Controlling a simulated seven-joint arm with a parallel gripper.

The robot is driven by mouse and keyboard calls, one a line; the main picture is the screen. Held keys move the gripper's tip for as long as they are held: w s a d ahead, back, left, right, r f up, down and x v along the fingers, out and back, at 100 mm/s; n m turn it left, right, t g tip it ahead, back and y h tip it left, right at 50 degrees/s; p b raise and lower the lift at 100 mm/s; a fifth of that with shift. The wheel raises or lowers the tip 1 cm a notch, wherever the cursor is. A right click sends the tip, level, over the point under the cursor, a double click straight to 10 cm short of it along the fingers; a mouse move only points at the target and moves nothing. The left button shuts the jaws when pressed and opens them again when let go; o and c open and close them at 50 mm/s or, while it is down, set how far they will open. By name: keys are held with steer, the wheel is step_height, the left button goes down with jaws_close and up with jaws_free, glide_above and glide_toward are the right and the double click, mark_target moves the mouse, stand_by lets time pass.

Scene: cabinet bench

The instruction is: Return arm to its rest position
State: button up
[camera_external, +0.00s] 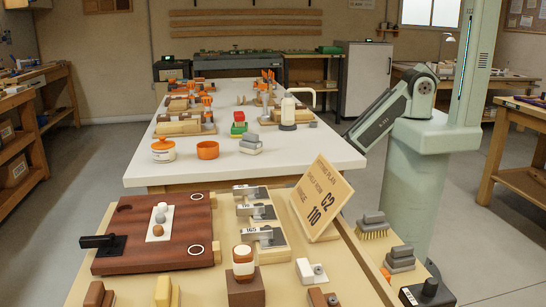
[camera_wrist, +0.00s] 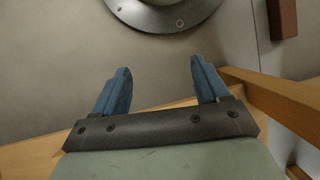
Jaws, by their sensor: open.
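My gripper (camera_wrist: 159,76) shows in the wrist view with its two blue fingers spread wide apart and nothing between them. Behind the fingers in that view is a plain grey floor surface. In the external view my arm shows at the right, with its upright column and a grey-green link slanting down to the left beside the white table (camera_external: 320,158). My gripper is hidden or out of sight in the external view.
The front bench holds a dark red-brown cabinet panel (camera_external: 185,253) with a black handle (camera_external: 103,242), a tilted sign (camera_external: 319,200) and several small blocks and brushes. Wooden beams (camera_wrist: 272,108) cross the wrist view's right side.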

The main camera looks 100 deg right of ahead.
steer(key=s+a+r+n+g, duration=0.1)
steer(key=s+a+r+g, duration=0.1)
steer(key=s+a, duration=0.4)
steer(key=shift+s+a+r+h, duration=0.3)
steer(key=shift+a+r, duration=0.3)
steer(key=shift+a, duration=0.6)
